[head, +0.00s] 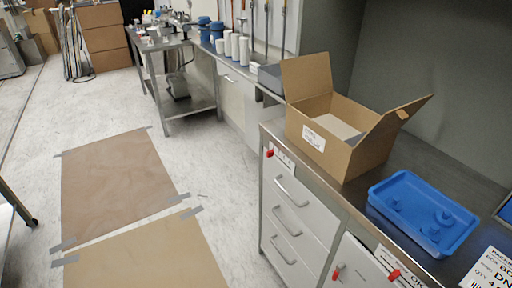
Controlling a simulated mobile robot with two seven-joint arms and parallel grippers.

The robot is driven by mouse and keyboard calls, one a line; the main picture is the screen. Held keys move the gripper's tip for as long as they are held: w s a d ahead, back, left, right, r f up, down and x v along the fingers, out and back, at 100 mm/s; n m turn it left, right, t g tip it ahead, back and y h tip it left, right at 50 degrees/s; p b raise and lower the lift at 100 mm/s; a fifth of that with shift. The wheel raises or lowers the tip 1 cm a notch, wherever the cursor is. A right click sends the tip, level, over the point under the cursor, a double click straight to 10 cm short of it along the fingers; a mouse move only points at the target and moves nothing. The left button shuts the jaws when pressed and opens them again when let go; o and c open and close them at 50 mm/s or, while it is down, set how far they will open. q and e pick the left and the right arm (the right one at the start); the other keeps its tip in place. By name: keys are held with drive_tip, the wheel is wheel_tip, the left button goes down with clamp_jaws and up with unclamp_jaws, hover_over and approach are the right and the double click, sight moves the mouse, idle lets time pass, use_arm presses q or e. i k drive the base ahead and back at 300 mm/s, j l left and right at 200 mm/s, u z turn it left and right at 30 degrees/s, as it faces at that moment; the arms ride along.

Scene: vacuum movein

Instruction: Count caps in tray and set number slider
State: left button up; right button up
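A blue tray (378,207) sits on the steel counter at the right, open side up. Three small blue caps show in it: one at the left (395,201), one at the right (444,217) and one near the front (432,235). A white strip (284,159) with small marks, too small to read, is on the cabinet front below the counter edge. A red tab (270,152) is at its left end. I cannot tell for sure whether this is the number slider. Neither of my grippers is in view.
An open cardboard box (317,148) stands behind the tray. Two more red tabs (337,272) (394,275) are on the lower cabinet front, one beside an "OK" label. A printed sheet (491,270) lies at the bottom right. Brown floor mats (115,185) lie left of the cabinet.

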sight(270, 154)
drive_tip(key=i+j, duration=0.6)
drive_tip(key=i, duration=0.15)
drive_tip(key=i+j+z, duration=0.15)
drive_tip(key=z, duration=0.2)
drive_tip(key=i+j+z, duration=0.2)
drive_tip(key=z, duration=0.15)
